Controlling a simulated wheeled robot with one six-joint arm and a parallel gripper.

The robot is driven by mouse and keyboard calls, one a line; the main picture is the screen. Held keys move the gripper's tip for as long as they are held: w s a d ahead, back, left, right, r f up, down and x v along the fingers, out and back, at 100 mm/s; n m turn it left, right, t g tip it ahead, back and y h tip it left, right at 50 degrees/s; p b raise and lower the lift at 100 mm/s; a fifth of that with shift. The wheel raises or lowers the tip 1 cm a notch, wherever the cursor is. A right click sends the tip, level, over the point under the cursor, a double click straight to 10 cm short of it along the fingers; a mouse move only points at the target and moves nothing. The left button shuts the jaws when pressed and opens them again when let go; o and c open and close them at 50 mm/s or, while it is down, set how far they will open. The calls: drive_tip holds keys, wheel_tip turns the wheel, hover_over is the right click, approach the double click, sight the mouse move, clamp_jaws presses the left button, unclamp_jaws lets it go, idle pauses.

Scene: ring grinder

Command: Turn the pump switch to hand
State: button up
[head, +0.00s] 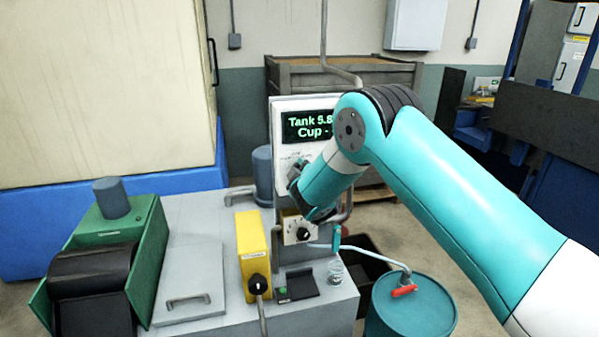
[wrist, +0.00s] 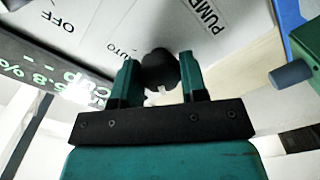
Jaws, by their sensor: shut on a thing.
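In the wrist view the pump switch is a round black knob (wrist: 160,68) on a white panel, with a small pale mark on its lower side. My gripper (wrist: 159,62) has one teal finger on each side of the knob and is shut on it. "OFF", "AUTO" and "PUMP" lettering shows on the panel, upside down or slanted. I see no "HAND" label, and cannot tell which position the knob points to. In the head view my gripper (head: 296,186) is at the lower part of the white display panel (head: 284,155); my arm hides the knob there.
The display (head: 308,124) reads "Tank 5.8", partly covered by my arm. Below stand a yellow box (head: 252,243) with a black knob, another small knob (head: 303,233), and a glass cup (head: 335,271). A teal drum (head: 410,320) with a red-handled tap is at lower right.

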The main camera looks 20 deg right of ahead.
drive_tip(key=o, duration=0.9)
drive_tip(key=s+b, duration=1.2)
drive_tip(key=s, duration=0.5)
drive_tip(key=shift+s, duration=0.2)
drive_tip(key=shift+d, duration=0.1)
